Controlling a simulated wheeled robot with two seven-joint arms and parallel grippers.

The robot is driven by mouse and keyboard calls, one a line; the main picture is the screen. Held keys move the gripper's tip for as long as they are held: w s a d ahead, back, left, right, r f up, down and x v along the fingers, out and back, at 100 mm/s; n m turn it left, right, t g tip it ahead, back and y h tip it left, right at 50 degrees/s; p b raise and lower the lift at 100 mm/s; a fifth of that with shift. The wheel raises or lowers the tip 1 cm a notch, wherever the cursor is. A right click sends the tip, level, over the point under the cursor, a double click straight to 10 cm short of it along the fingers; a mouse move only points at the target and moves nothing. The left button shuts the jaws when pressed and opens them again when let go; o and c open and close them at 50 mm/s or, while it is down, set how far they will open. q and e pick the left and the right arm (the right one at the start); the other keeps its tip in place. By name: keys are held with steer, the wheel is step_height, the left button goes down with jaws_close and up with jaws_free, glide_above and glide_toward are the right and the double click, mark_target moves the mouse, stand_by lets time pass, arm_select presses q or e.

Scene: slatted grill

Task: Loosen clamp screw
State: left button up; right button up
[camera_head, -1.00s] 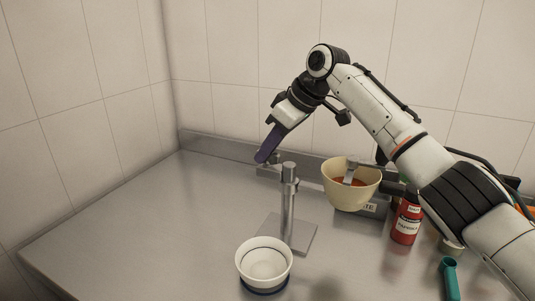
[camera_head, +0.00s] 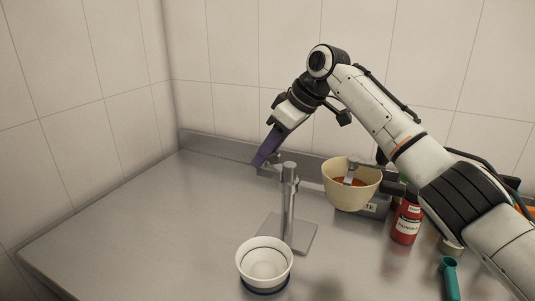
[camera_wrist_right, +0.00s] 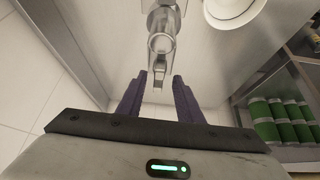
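A metal stand (camera_head: 288,208) rises upright from a flat square base plate (camera_head: 308,236), with a round-topped clamp head (camera_head: 289,171) at its top. My right gripper (camera_head: 259,162), with purple fingers, is just left of and behind that head. In the right wrist view the clamp head (camera_wrist_right: 161,42) is straight ahead, and a narrow metal screw end (camera_wrist_right: 158,78) points towards the gap between the fingertips (camera_wrist_right: 160,83). The fingers are apart on either side of it, with no clear contact. My left gripper is out of view.
A white bowl (camera_head: 264,262) stands in front of the stand. A cream bowl (camera_head: 350,193) with orange contents is right of it, beside a red bottle (camera_head: 406,222) and a teal handle (camera_head: 450,278). The counter's left side (camera_head: 150,225) is clear.

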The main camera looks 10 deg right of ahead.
steer(key=shift+v, duration=3.05)
